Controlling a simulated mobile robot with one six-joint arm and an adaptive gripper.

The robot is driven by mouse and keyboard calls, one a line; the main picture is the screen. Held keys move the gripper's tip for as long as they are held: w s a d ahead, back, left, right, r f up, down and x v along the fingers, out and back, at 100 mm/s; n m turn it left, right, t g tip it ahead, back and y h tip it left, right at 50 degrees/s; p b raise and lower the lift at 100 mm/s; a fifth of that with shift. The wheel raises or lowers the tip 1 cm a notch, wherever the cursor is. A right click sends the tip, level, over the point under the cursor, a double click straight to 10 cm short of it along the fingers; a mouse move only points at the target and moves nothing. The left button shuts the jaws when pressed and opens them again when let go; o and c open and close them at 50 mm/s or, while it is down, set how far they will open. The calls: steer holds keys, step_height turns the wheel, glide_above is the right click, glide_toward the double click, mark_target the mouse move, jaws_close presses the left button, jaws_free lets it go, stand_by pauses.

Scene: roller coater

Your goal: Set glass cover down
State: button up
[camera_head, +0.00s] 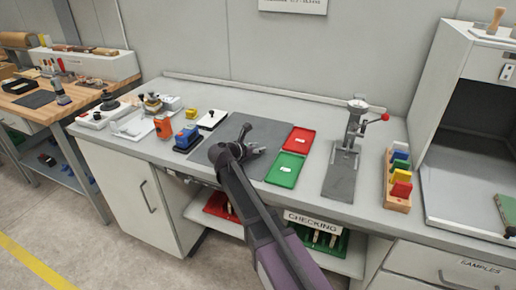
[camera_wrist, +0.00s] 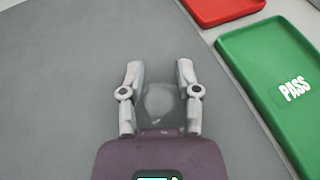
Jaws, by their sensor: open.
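A faint, clear round shape, which looks like the glass cover (camera_wrist: 159,98), lies between my fingers in the wrist view. Its edges are hard to make out, and I cannot tell whether it touches the mat. My gripper (camera_wrist: 159,70) is open, with one finger on each side of the shape and a gap beside each. In the head view my gripper (camera_head: 262,151) is low over the dark grey mat (camera_head: 215,153), near its right side. The glass cover cannot be made out in the head view.
A green PASS tray (camera_head: 286,170) and a red tray (camera_head: 299,139) lie right of the mat. A lever press (camera_head: 352,140) and a rack of coloured blocks (camera_head: 398,185) stand farther right. Blue (camera_head: 187,138) and orange (camera_head: 163,127) items stand left. The mat's left part is clear.

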steer(key=shift+r, duration=0.15)
steer(key=shift+s+a+r+p, duration=0.25)
steer(key=shift+s+a+p, duration=0.1)
steer(key=shift+s+p, duration=0.1)
steer(key=p+v, duration=0.3)
steer(key=v, duration=0.7)
steer(key=shift+s+a+p, duration=0.25)
steer(key=shift+s+p, duration=0.05)
steer(key=shift+p, duration=0.05)
